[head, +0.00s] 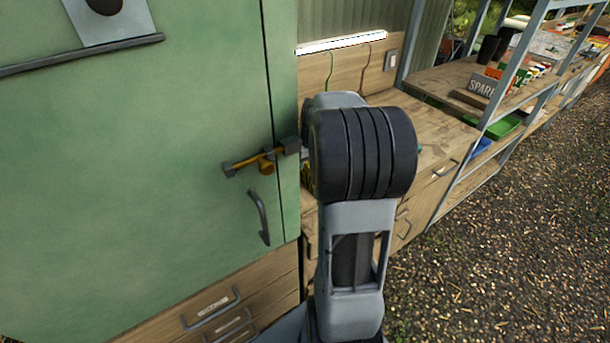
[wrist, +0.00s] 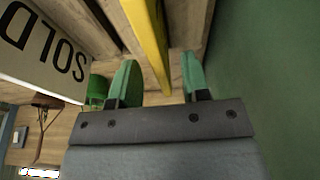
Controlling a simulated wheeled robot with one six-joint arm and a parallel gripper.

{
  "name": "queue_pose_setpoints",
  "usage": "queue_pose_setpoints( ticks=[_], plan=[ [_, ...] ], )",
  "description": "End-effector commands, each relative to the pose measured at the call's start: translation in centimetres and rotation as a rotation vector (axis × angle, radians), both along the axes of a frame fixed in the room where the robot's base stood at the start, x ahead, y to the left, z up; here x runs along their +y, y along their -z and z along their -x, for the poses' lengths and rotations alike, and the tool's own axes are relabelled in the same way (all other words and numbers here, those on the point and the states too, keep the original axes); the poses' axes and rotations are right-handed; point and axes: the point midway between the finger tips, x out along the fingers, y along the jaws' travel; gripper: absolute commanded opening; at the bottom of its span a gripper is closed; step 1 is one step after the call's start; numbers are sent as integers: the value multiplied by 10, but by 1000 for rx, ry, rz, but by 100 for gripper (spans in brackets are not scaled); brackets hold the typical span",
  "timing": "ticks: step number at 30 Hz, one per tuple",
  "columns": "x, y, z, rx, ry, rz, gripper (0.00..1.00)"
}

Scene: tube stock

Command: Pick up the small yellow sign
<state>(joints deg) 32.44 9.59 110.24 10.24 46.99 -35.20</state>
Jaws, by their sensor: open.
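The small yellow sign (wrist: 148,40) shows in the wrist view as a thin yellow strip, seen nearly edge-on. It runs from the top of the picture down toward the gap between my fingers. My gripper (wrist: 160,78) is open, with a green-tipped finger on each side of the strip's lower end. I cannot tell whether either finger touches it. In the head view my own arm hides the gripper. A small yellow patch (head: 307,178) shows just left of the arm, but I cannot tell what it is.
A white SOLD sign (wrist: 42,50) stands close on the left in the wrist view, with a green object (wrist: 97,90) beside it. A green wall (wrist: 265,70) is close on the right. In the head view, a green cabinet door (head: 130,150) is left and a wooden workbench (head: 425,128) right.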

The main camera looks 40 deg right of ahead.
Motion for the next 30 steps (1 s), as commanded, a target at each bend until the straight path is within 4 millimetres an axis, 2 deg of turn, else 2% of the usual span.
queue_pose_setpoints(
  ticks=[7, 17, 30],
  plan=[
    [-1, 28, -9, 2, -2, -2, 43],
    [-1, 33, -11, 0, -2, 1, 43],
    [-1, 33, -10, 0, -1, 0, 1]
  ],
)
